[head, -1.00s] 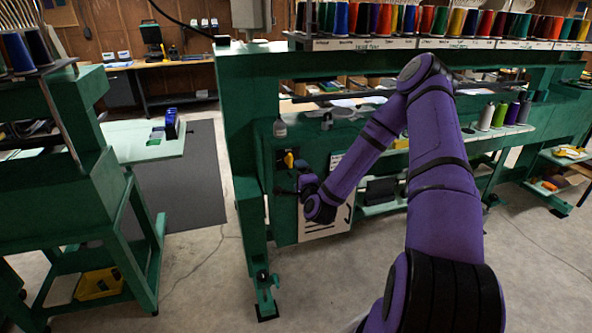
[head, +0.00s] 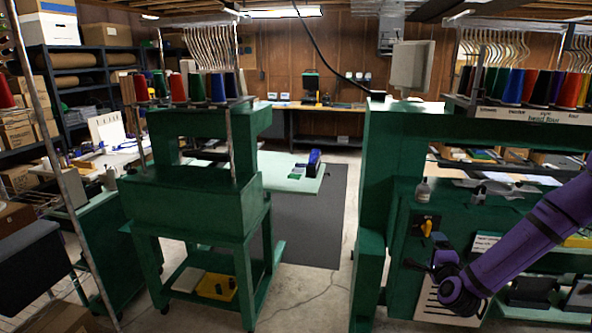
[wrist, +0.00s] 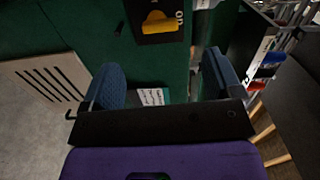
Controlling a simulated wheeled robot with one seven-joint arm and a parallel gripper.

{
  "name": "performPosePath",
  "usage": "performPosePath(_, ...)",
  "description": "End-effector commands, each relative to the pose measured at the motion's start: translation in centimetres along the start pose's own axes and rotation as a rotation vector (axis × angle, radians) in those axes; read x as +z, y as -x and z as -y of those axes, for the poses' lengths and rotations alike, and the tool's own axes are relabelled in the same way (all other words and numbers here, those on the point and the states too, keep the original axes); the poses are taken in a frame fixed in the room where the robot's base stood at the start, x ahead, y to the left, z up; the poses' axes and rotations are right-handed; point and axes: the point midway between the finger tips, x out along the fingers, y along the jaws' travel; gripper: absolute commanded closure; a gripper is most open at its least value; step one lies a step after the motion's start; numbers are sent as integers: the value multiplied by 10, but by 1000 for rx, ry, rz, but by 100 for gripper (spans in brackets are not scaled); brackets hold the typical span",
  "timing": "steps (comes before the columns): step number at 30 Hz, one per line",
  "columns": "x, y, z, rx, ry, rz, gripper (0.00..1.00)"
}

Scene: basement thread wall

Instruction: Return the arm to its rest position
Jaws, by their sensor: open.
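My purple arm (head: 530,245) reaches in from the right edge of the head view. My gripper (head: 414,265) is in front of the green machine, just below its yellow switch (head: 427,228). In the wrist view my gripper (wrist: 163,82) is open, its two blue ribbed fingers apart with nothing held between them. The yellow switch also shows there (wrist: 158,22), on a dark plate beyond the fingers and apart from them. The upper part of my arm is out of the head view.
A green thread stand (head: 190,200) stands at left, with a yellow bin (head: 216,288) on its lower shelf. A dark mat (head: 310,225) lies on the open floor between stand and machine. A slotted pale panel (head: 430,302) is below my gripper. Thread cones (head: 513,87) line the top right.

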Motion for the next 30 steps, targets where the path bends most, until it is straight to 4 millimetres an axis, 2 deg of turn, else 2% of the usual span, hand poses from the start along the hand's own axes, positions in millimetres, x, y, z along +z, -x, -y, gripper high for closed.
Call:
performPosePath(7, 29, -6, 36, 110, 277, 179, 15)
performPosePath(14, 50, 2, 72, 215, 537, 315, 15)
performPosePath(23, 66, 29, 126, 341, 843, 444, 15)
performPosePath(30, 72, 65, 173, 435, 1048, 519, 15)
